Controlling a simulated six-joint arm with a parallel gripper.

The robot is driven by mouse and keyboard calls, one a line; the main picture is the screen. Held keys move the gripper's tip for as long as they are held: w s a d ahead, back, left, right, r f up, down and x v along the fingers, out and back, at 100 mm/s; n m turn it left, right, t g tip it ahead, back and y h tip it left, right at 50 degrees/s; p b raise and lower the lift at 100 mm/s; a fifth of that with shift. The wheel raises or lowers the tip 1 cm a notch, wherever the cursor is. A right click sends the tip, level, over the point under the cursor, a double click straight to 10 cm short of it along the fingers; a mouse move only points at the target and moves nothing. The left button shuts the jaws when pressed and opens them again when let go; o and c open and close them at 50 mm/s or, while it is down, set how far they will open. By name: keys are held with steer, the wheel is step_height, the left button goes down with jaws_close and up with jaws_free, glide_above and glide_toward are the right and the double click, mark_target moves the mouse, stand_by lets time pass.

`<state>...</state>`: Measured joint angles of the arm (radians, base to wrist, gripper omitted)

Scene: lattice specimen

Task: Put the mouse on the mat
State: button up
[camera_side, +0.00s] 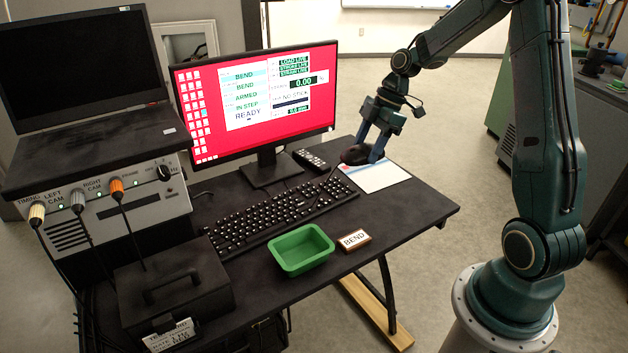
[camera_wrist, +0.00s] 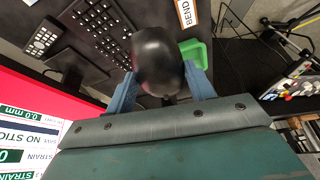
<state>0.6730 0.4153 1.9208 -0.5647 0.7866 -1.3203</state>
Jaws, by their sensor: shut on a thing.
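The black mouse (camera_side: 354,155) is held between the blue fingers of my gripper (camera_side: 366,151). In the wrist view the dark, rounded mouse (camera_wrist: 158,58) fills the space between the two fingers of my gripper (camera_wrist: 161,88). The mat is not distinguishable there; the mouse and gripper may hide it.
A black keyboard (camera_side: 275,218) lies left of the mat, with its cable running near the mouse. A remote (camera_side: 312,160) lies behind. The monitor (camera_side: 255,105) stands at the back. The desk's right end is clear.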

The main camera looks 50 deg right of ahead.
steer(key=shift+w+d+m, duration=0.4)
steer(key=shift+d+m, duration=0.2)
steer(key=shift+d, duration=0.1)
steer(key=w+d+m+t+h, duration=0.2)
steer(key=w+d+m, duration=0.2)
steer(key=d+m, duration=0.35)
steer(key=m+h, duration=0.3)
steer(key=m, duration=0.5)
glide_above(365, 173)
steer(key=s, duration=0.1)
steer(key=shift+s+a+r, duration=0.2)
steer(key=shift+r, duration=0.1)
step_height(365, 173, down, 16)
steer(key=shift+r, duration=0.15)
steer(key=shift+f, duration=2.15)
